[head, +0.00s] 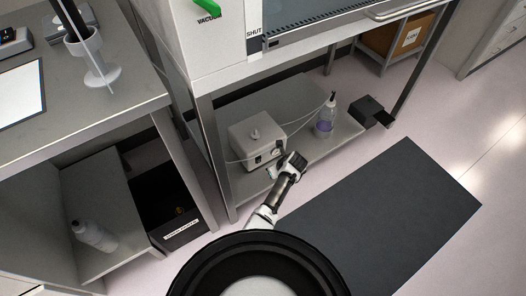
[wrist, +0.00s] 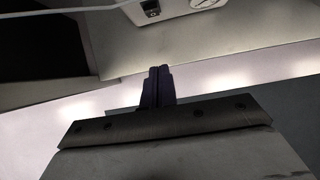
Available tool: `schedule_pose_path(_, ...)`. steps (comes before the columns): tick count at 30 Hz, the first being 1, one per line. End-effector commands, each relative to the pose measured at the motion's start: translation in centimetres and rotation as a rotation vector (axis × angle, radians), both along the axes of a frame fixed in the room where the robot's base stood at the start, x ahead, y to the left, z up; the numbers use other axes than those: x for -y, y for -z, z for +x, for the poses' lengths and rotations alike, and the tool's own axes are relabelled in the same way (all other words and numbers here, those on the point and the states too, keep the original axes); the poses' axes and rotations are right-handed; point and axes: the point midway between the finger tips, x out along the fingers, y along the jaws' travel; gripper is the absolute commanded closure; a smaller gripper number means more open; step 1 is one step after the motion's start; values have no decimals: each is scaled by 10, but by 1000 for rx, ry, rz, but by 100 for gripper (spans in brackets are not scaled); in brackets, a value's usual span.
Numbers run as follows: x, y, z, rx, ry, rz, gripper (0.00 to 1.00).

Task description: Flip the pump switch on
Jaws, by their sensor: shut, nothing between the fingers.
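In the wrist view the dark rocker switch (wrist: 151,8) shows at the top edge, beside part of the gauge. My gripper (head: 291,163) is just in front of the pump's lower right front, apart from it as far as I can see. In the wrist view the fingers (wrist: 158,72) are together and empty, pointing toward the shelf edge below the switch. I cannot tell the switch's position.
A metal leg (head: 212,158) stands left of the pump. A dark mat (head: 400,205) lies on the open floor at right.

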Motion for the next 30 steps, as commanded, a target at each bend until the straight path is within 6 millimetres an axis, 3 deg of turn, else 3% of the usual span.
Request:
schedule_pose_path(17, 0, 2, 1, 1, 0, -1, 100)
schedule_pose_path(30, -9, 37, 16, 1, -2, 0, 100)
